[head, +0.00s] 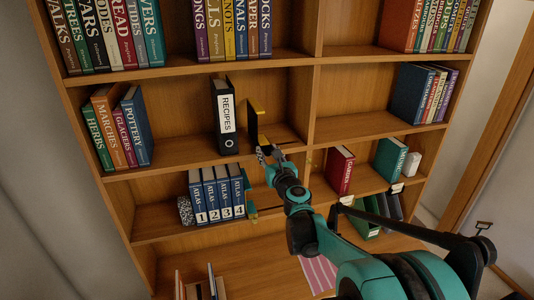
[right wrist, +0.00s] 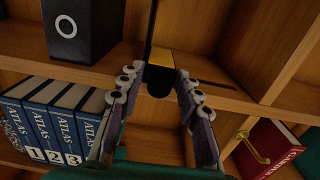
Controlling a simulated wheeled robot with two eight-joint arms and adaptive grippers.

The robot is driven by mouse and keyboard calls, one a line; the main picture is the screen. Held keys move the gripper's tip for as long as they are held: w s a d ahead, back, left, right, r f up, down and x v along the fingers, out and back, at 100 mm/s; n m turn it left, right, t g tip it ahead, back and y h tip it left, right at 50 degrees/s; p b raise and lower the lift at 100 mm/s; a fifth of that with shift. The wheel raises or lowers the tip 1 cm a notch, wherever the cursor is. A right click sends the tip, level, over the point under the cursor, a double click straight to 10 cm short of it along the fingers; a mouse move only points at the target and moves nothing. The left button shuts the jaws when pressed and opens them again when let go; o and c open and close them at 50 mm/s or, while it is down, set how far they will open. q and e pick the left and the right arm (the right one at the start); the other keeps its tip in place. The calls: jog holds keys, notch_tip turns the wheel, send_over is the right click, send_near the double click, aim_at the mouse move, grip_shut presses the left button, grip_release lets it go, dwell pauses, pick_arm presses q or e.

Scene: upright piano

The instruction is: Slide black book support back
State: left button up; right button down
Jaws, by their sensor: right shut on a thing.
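The black book support (head: 254,122) stands upright on the middle shelf in the head view, just right of the black RECIPES binder, with a gap between them. It has a yellow part that shows at its foot in the right wrist view (right wrist: 158,62). My right gripper (head: 268,153) is at the front edge of that shelf. In the right wrist view its fingers (right wrist: 158,82) are closed around the support's black front end. The support's upper part is cut off in that view. My left gripper is not in view.
The RECIPES binder (head: 226,115) stands close left of the support. The shelf to the right is clear up to a divider (head: 300,105). Blue ATLAS volumes (head: 215,195) and a red book (head: 340,170) stand on the shelf below. My right arm crosses in front of the lower shelves.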

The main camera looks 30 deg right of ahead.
jog(key=d, duration=0.3)
jog(key=s+d+b, duration=0.1)
jog(key=d, duration=0.3)
jog(key=s+d, duration=0.1)
jog(key=d, duration=0.2)
jog(key=shift+s+d+b, duration=0.15)
jog(key=shift+s+b, duration=0.1)
jog(key=shift+b, duration=0.05)
jog(key=shift+d, duration=0.4)
jog(key=c, duration=1.4)
grip_release()
jog(key=shift+a, duration=0.1)
jog(key=shift+o, duration=0.2)
jog(key=shift+s, duration=0.1)
send_near(300, 148)
jog(key=s, duration=0.1)
jog(key=s+a+r, duration=0.2)
jog(key=s, duration=0.1)
jog(key=shift+a, duration=0.2)
